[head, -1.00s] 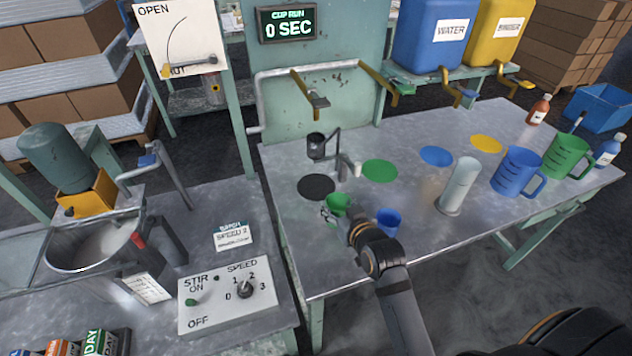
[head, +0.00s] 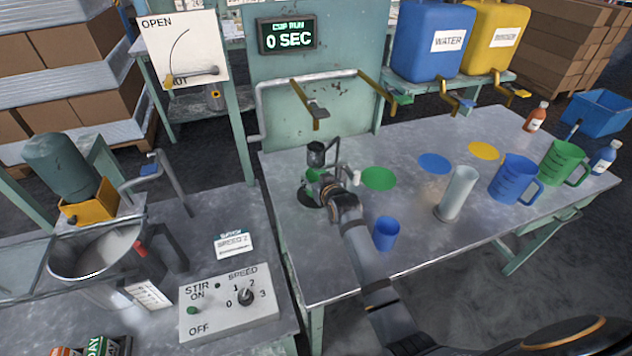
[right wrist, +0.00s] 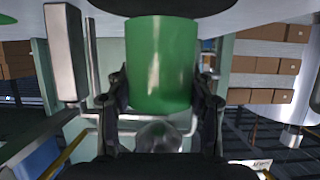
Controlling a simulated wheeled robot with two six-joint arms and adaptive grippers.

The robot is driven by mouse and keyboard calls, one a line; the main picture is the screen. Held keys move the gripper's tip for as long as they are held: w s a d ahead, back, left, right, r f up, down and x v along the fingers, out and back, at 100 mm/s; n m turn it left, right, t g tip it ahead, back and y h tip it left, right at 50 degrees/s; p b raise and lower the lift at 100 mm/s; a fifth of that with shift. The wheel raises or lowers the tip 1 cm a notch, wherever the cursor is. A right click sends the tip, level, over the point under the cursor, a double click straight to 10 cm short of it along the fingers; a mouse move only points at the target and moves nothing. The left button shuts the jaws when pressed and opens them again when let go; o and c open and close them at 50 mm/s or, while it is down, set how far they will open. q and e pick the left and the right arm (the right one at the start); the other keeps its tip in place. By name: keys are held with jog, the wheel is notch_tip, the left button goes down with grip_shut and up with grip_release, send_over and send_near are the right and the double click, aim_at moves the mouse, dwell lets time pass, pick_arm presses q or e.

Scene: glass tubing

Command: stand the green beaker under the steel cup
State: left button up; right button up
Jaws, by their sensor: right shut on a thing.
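The small green beaker (head: 313,175) is held over the black disc (head: 311,197), just below the small dark steel cup (head: 316,154) on its stand. My right gripper (head: 325,187) is shut on the beaker and partly hides it. In the right wrist view, the green beaker (right wrist: 162,65) fills the middle between the two fingers of my right gripper (right wrist: 162,92). That view is upside down, with the table at the top. I cannot tell whether the beaker's base touches the disc. My left gripper is not in view.
A small blue beaker (head: 386,233) stands just right of my right arm. A clear cylinder (head: 457,193), a blue jug (head: 515,179) and a green jug (head: 563,162) stand further right. The stand's post (head: 337,155) is close beside the gripper. A green disc (head: 379,178) is bare.

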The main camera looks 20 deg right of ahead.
jog(key=shift+f, duration=0.8)
jog(key=o, duration=1.2)
jog(key=shift+f, duration=0.1)
jog(key=shift+o, duration=0.2)
jog(key=shift+r, duration=0.2)
jog(key=v, duration=1.2)
jog(key=shift+f, duration=0.1)
